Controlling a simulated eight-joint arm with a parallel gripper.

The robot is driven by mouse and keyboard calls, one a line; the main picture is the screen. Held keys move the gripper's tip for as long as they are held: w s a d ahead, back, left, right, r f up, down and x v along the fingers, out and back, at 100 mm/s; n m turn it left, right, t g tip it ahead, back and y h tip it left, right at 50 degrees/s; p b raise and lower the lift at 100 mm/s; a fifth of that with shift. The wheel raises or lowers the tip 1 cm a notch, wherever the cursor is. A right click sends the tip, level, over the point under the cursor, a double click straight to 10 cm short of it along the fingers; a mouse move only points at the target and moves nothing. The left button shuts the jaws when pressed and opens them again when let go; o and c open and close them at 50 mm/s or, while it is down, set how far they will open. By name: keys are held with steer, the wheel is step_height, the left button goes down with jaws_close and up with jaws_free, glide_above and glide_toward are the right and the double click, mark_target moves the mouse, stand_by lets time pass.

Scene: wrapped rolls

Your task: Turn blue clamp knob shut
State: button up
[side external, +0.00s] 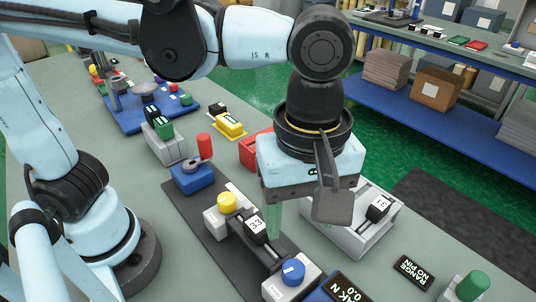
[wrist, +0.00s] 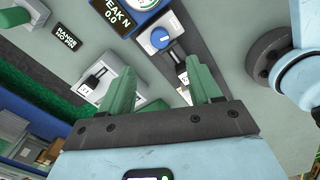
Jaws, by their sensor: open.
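The blue clamp knob (side external: 293,270) sits on a white clamp block at the near end of a dark rail in the side external view. A pale mark crosses its top. In the wrist view the blue knob (wrist: 160,38) lies beyond my fingertips, roughly in line with the gap between them. My gripper (wrist: 160,75) has two green fingers spread apart with nothing held between them. In the side external view one green finger (side external: 272,208) hangs above the rail, behind and left of the knob, not touching it. The other finger is mostly hidden by a dark bracket.
A yellow knob (side external: 227,202) and a block labelled 33 (side external: 257,226) share the rail. A blue gauge with a display (side external: 343,291) stands close right of the knob. A grey fixture with a 31 block (side external: 378,208) and a red bin (side external: 256,149) are nearby.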

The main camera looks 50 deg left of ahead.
mark_target(294, 269)
steer(key=shift+f, duration=6)
steer(key=c, duration=1)
steer(key=shift+c, duration=0.2)
